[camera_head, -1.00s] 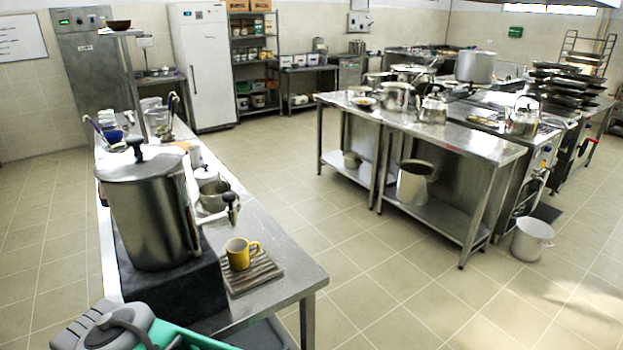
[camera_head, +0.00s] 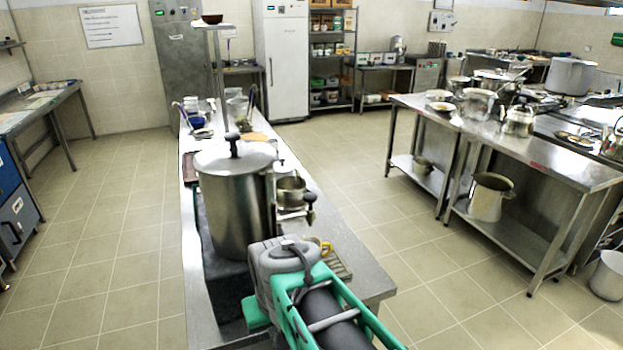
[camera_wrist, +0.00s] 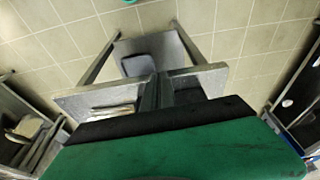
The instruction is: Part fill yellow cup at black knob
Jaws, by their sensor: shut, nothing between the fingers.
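The yellow cup (camera_head: 326,248) stands on the slatted drip tray (camera_head: 341,268) in the head view, largely hidden behind my arm. I cannot see inside it. The tall steel urn (camera_head: 232,215) stands behind and left of it, with a black knob (camera_head: 310,197) on its tap at the right side. Another black knob tops the urn's lid. My arm crosses in front of the tray and cup. My gripper shows in the wrist view (camera_wrist: 157,90), shut and empty. No contact with cup or knob shows, and the cup is not clear in the wrist view.
Steel pots (camera_head: 290,190) stand behind the tap on the same narrow counter (camera_head: 374,284). Open tiled floor lies left and right of the counter. A steel worktable (camera_head: 560,165) with pots stands at right, and a side table (camera_head: 40,105) at far left.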

